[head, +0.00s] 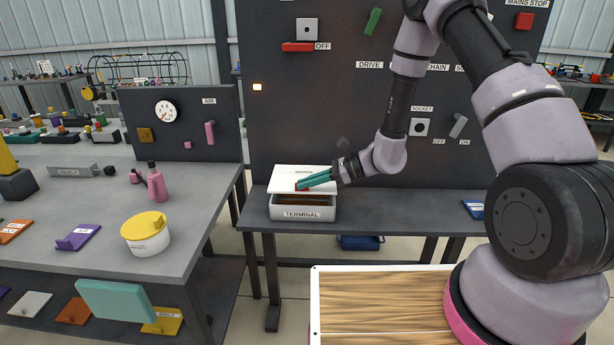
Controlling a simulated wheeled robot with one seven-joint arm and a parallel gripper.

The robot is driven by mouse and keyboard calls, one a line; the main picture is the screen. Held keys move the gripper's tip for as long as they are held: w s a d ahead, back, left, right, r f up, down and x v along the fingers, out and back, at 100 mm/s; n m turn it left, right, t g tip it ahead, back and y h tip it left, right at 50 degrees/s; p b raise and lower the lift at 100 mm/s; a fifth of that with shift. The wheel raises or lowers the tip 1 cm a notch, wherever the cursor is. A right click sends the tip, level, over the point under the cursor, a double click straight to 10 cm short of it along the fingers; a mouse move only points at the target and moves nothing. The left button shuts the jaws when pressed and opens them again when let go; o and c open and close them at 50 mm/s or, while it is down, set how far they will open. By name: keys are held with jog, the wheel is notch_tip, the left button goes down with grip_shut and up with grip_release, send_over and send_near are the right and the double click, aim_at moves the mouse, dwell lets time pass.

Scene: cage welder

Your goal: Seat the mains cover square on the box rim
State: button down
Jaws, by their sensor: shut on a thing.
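The white terminal box (303,213), labelled TERMINAL, stands on the dark bench by the back panel. The white mains cover (287,174) is at the top of the box, over its rear part. Its front edge sits above the rim, and the brown inside of the box shows through a gap below it, so the cover looks raised or tilted. The fingers hide part of the cover, and the contact at the rear rim is hidden.
The dark panel behind carries switches, a socket (419,127) and labels. The bench (400,210) is clear right of the box up to a blue piece (474,209). A grey table at left holds a yellow-lidded tub (145,233) and a pink bottle (157,185).

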aim_at(315, 192)
jog(key=shift+f, duration=1.95)
jog(key=shift+f, duration=0.2)
jog(key=c, duration=0.9)
grip_release()
jog(key=shift+r, duration=4.5)
